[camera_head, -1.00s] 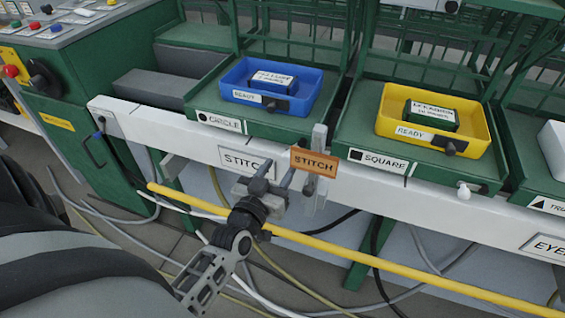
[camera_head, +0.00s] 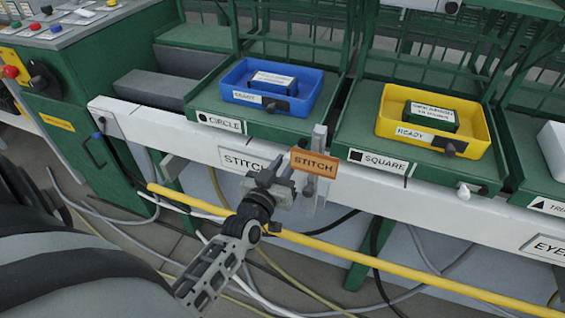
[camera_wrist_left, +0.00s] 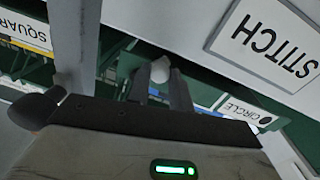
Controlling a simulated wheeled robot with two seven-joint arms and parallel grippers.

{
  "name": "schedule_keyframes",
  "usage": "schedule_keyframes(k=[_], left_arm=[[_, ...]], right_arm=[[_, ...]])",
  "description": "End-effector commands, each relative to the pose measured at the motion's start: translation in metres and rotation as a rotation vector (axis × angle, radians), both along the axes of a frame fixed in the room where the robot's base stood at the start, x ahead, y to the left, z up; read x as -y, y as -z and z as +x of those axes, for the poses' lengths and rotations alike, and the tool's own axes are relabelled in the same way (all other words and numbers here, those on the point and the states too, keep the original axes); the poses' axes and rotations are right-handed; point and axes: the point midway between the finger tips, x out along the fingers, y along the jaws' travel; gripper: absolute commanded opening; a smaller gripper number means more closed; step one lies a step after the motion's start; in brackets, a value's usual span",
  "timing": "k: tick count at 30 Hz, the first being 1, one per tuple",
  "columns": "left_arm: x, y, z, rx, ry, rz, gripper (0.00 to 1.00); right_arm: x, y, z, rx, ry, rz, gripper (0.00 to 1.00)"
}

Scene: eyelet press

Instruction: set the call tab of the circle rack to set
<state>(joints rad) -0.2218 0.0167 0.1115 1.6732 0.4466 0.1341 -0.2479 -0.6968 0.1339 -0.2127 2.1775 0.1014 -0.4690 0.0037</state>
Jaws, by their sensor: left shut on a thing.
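The circle rack (camera_head: 262,128) is a green shelf with a CIRCLE label (camera_head: 219,122) on its front edge. My left gripper (camera_head: 272,178) is at the white rail just below this rack, left of the orange STITCH sign. In the left wrist view, my left gripper (camera_wrist_left: 160,92) is shut on a small white knob (camera_wrist_left: 160,68), which appears to be the call tab, under the green shelf edge. In the head view the tab is hidden behind the gripper. My right gripper is not in view.
The orange STITCH sign (camera_head: 314,162) and its upright post stand close to the right of my gripper. A yellow pipe (camera_head: 400,269) runs below. A blue bin (camera_head: 306,87) sits on the circle rack. The square rack (camera_head: 354,133) with a yellow bin (camera_head: 482,118) is to the right.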

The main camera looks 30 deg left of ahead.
Motion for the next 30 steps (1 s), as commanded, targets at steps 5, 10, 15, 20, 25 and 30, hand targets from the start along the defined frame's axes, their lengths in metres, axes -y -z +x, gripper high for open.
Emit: schedule_keyframes(k=[5, 10, 15, 20, 25, 30], left_arm=[[0.005, 0.003, 0.001, 0.028, 0.001, -0.116, 0.0], [0.005, 0.003, 0.001, 0.029, 0.001, -0.121, 0.0], [0.005, 0.003, 0.001, 0.029, 0.001, -0.12, 0.43], [0.005, 0.003, 0.001, 0.029, 0.001, -0.12, 0.43], [0.005, 0.003, -0.002, 0.028, 0.001, -0.119, 0.43], [0.009, 0.004, -0.023, 0.025, 0.001, -0.119, 0.43]], right_arm=[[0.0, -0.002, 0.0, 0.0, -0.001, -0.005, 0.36], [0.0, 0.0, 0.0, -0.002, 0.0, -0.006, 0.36], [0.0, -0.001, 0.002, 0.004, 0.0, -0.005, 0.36], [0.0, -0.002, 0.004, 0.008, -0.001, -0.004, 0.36], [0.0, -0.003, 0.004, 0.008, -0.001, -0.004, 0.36], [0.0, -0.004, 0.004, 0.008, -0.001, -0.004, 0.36]])
